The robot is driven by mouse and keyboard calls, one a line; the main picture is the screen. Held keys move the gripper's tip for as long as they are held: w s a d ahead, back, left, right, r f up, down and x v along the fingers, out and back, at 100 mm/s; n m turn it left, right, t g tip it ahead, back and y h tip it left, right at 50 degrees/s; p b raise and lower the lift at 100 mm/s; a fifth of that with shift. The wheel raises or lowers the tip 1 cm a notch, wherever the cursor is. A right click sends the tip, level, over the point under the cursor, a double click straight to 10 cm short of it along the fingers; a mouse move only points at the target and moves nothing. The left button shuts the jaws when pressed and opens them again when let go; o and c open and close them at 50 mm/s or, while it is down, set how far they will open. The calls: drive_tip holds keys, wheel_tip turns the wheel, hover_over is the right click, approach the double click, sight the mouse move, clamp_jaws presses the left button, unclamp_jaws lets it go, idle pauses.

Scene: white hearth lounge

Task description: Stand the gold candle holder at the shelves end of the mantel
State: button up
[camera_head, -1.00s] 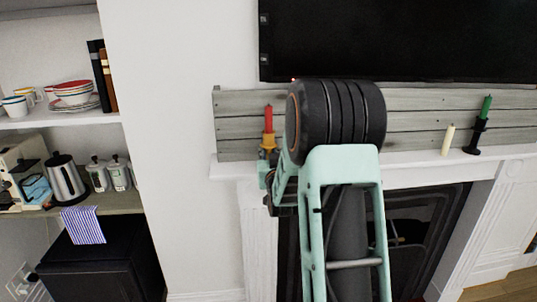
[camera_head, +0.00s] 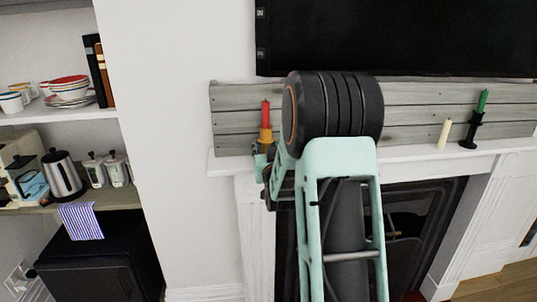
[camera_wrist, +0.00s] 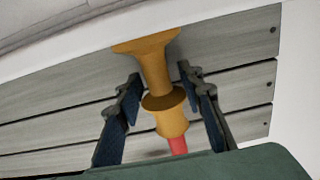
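The gold candle holder (camera_head: 265,135) holds a red candle (camera_head: 266,115) and looks upright at the left end of the white mantel (camera_head: 225,161), the end nearer the shelves. In the wrist view the holder (camera_wrist: 155,75) appears upside down, its flared base against the white mantel edge and the red candle (camera_wrist: 178,146) partly hidden below. My gripper (camera_wrist: 160,85) is open, one finger on each side of the holder's stem, with gaps showing. In the head view my gripper (camera_head: 262,158) is at the holder's lower part and hides its base.
A cream candle (camera_head: 444,134) and a black holder with a green candle (camera_head: 473,127) stand further right on the mantel. A grey plank panel (camera_head: 235,105) is close behind, with a black screen (camera_head: 400,35) above. Shelves with dishes (camera_head: 70,88) and a kettle (camera_head: 63,177) are left.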

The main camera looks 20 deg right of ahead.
drive_tip(key=b+v, duration=0.2)
drive_tip(key=v, duration=0.9)
drive_tip(key=shift+s, duration=0.4)
drive_tip(key=shift+w+a, duration=0.1)
drive_tip(key=shift+a, duration=0.05)
